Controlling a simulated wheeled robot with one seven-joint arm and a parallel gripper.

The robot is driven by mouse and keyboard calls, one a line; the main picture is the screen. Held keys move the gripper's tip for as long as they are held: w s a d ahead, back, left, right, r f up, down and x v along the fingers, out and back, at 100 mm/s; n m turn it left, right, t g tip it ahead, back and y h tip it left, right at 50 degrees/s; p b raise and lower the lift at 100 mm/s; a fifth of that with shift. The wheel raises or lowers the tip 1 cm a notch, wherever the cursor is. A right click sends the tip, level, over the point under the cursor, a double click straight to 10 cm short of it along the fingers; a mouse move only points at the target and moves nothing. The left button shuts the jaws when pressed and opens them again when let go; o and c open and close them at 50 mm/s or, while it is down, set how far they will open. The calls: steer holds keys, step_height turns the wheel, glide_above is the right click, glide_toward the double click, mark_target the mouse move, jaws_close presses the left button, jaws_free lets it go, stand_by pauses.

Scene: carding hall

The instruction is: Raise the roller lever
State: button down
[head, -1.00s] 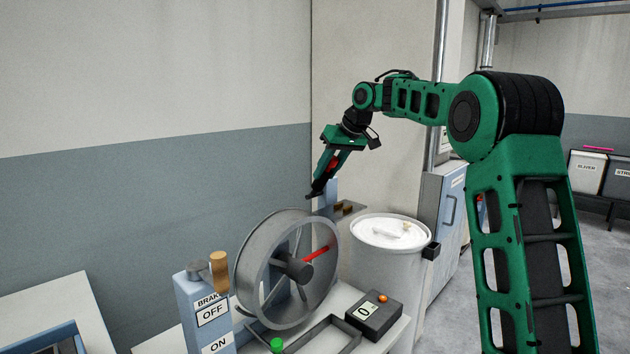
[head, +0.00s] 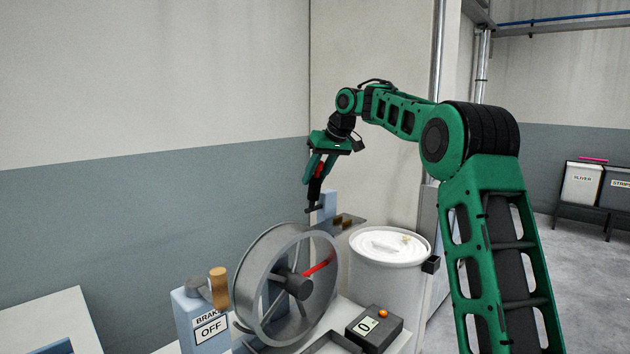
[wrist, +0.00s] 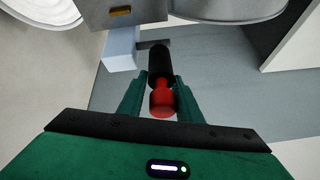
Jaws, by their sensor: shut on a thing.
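The roller lever has a red knob (head: 319,170) and a black shaft (head: 314,190), and it stands nearly upright beside the pale blue post (head: 328,203) behind the wheel. In the wrist view the red knob (wrist: 162,100) and black shaft (wrist: 159,62) lie between my fingers. My gripper (head: 316,176) is shut on the lever from above; it also shows in the wrist view (wrist: 160,85). The lever's lower end, near the post, is partly hard to make out.
A grey spoked wheel (head: 246,290) with a red handle stands in front. A brake box (head: 192,322) with a wooden handle, marked OFF, is at left. A white lidded drum (head: 388,285) and a small display box (head: 374,330) are at right. The wall is close behind.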

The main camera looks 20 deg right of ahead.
steer(key=shift+w+r, duration=0.1)
steer(key=shift+w, duration=0.05)
steer(key=c, duration=1.5)
jaws_free()
steer(key=shift+o, duration=0.2)
steer(key=v, duration=1)
steer(key=shift+d+r, duration=0.1)
steer(key=shift+r, duration=0.15)
